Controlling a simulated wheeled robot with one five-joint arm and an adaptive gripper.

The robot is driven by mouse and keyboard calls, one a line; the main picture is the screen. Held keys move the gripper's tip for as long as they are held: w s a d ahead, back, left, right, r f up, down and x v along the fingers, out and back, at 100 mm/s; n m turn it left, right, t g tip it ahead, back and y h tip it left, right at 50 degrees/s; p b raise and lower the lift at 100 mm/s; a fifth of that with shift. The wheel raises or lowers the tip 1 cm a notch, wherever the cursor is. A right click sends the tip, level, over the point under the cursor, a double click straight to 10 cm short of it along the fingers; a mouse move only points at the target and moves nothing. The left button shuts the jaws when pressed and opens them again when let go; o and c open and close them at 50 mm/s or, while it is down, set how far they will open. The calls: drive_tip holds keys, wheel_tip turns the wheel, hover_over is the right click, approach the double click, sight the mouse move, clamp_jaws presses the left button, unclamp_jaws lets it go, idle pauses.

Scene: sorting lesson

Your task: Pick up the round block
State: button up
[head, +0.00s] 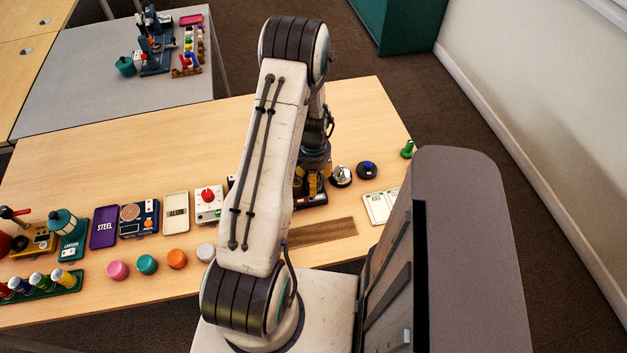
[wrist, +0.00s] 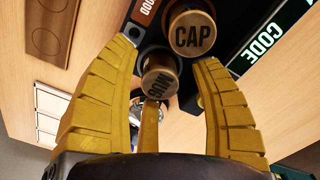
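My gripper (wrist: 166,62) has yellow segmented fingers spread apart in the wrist view. Two short brown cylinders lie ahead of it. The nearer cylinder (wrist: 160,78) has dark lettering that I cannot read surely and sits between the spread fingers, with a gap to the left finger. The other cylinder (wrist: 193,36) reads CAP and is beyond the right fingertip. I cannot tell surely which one is the round block. In the head view my gripper (head: 312,186) is low over the table at a dark tray (head: 318,204), partly hidden by my arm.
Pink (head: 118,270), teal (head: 148,264), orange (head: 177,258) and white (head: 206,252) round pieces line the table's front. A wooden strip (head: 325,232) lies before the tray. A bell (head: 341,177) and a dark blue round item (head: 367,170) stand right. The table's back is clear.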

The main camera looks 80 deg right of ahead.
drive_tip(key=c, duration=0.9)
